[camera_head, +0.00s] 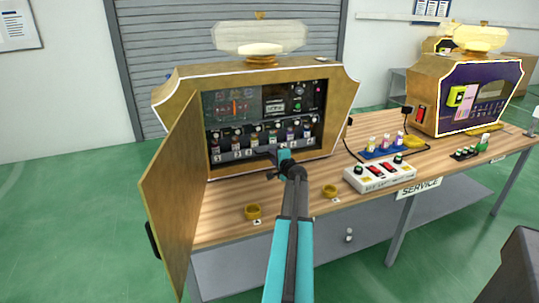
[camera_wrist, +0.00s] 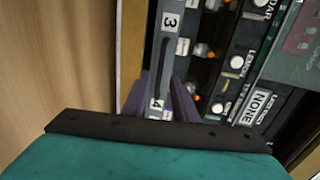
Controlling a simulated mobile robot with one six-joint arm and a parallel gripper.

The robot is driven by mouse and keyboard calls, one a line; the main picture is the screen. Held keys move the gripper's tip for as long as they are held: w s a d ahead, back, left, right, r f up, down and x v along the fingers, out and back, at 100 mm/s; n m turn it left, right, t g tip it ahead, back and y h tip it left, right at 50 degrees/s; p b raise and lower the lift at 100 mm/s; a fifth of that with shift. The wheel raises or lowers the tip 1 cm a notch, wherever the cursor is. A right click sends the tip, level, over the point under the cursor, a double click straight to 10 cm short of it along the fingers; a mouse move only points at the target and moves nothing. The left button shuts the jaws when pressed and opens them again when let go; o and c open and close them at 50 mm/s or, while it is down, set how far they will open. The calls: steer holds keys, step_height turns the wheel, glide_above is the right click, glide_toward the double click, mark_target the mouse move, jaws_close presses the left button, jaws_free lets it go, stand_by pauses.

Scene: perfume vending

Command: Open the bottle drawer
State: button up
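The bottle drawer (camera_head: 235,155) is a dark panel with numbered white labels, low inside the left gold vending machine (camera_head: 172,92). A row of small bottles (camera_head: 255,137) stands just above its front. The drawer appears pushed in. In the wrist view the drawer front (camera_wrist: 181,22) shows labels 3 and 4 and a slim dark handle bar (camera_wrist: 163,62). My gripper (camera_head: 272,157) is at the drawer front, low and right of its middle. In the wrist view my gripper (camera_wrist: 159,95) has its two fingers apart, with the handle's lower end between them. Contact cannot be told.
The machine's gold door (camera_head: 172,205) stands swung open on the left. A white switch box (camera_head: 380,174), a blue tray of bottles (camera_head: 383,153) and two yellow rings (camera_head: 253,211) are on the wooden table (camera_head: 225,226). A second machine (camera_head: 465,95) stands at right.

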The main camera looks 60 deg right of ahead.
steer(key=shift+x, duration=2.25)
steer(key=shift+s, duration=0.1)
jaws_close()
